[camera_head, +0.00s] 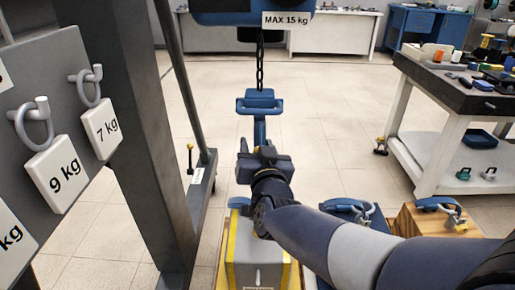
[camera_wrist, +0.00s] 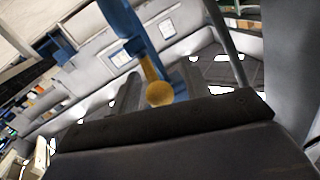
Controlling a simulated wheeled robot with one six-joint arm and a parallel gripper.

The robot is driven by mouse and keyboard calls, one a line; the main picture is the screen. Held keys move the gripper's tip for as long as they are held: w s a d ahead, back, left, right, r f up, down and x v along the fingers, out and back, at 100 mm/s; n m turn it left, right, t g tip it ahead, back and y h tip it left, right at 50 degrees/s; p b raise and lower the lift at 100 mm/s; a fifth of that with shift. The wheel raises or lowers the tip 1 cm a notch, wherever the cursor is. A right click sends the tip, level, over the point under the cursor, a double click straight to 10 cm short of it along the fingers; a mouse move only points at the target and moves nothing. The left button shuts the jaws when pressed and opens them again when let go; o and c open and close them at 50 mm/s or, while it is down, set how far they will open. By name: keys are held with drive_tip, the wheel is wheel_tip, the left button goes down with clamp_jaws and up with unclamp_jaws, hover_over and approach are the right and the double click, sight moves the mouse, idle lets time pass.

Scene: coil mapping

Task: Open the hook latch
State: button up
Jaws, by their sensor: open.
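A blue hook assembly (camera_head: 259,104) hangs on a dark chain in the middle of the head view. Its lower part goes down behind my gripper (camera_head: 256,152), so the hook's tip and latch are hidden there. In the wrist view, a blue bar (camera_wrist: 122,22) comes down from the top and a yellow round-ended piece (camera_wrist: 159,92) shows in front of my jaws; I cannot tell for sure that it is the latch. My gripper (camera_wrist: 160,83) is open, with one finger to either side of the yellow piece. I cannot tell whether they touch.
A blue hoist (camera_head: 245,17) marked MAX 15 kg is above. A grey weight with yellow edges (camera_head: 254,268) and a wooden block (camera_head: 440,222) stand below. A dark steel post (camera_head: 140,150) and tagged panel (camera_head: 50,85) are left, a workbench (camera_head: 440,88) right.

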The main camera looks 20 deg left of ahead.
drive_tip(key=shift+c, duration=0.5)
clamp_jaws()
